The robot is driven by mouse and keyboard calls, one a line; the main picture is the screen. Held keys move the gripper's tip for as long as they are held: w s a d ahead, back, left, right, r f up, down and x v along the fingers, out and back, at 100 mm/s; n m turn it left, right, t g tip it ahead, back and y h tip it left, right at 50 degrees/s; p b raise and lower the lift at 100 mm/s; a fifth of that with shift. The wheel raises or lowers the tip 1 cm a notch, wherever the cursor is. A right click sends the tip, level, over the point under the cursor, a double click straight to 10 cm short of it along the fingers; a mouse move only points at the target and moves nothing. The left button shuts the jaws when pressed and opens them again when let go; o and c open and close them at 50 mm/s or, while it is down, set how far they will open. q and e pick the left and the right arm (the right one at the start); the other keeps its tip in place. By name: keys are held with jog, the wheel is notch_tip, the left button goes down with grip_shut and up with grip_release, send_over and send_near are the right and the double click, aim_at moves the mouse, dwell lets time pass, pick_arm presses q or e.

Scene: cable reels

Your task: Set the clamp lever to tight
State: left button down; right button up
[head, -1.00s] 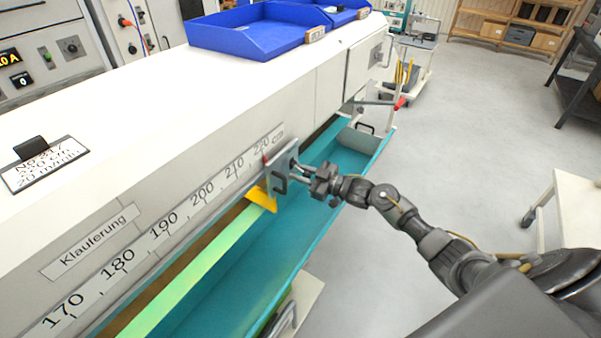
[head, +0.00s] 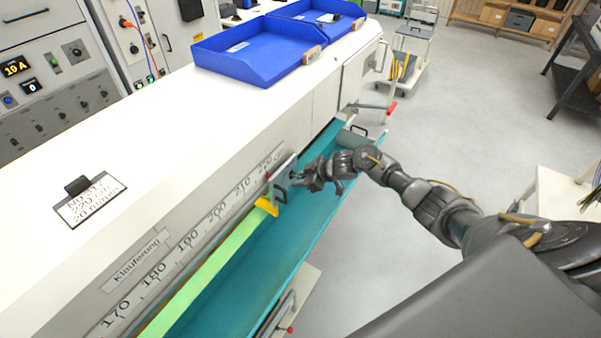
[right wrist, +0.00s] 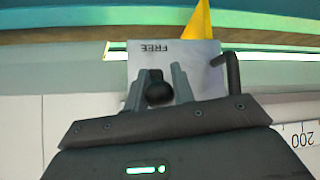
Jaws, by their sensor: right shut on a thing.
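The clamp is a grey metal plate (head: 279,182) on the length scale, with a yellow pointer (head: 266,206) at its lower edge. In the right wrist view the plate (right wrist: 190,58) carries the word FREE, upside down, and a black bent handle (right wrist: 233,72) on its right. The lever's round black knob (right wrist: 159,93) sits between the fingers of my right gripper (right wrist: 160,85), which is shut on it. The rest of the lever is hidden. My right gripper (head: 298,178) also shows at the plate in the head view. My left gripper is not in view.
The scale (head: 180,250) runs along the white bench front (head: 150,210). A teal trough (head: 255,255) with a yellow-green strip (head: 195,298) lies below. Blue trays (head: 255,50) stand on the bench top. Open floor (head: 450,120) lies to the right.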

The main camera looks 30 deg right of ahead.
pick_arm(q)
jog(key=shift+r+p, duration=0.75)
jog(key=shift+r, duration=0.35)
pick_arm(e)
jog(key=shift+r+g+h, duration=0.3)
jog(key=shift+g+h, duration=0.2)
jog(key=shift+g, duration=0.2)
jog(key=o, duration=1)
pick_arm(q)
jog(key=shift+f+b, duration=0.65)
pick_arm(e)
jog(key=v, duration=1)
jog(key=shift+s+d+r, duration=0.1)
jog(key=shift+d+r, duration=0.05)
jog(key=shift+r, duration=0.15)
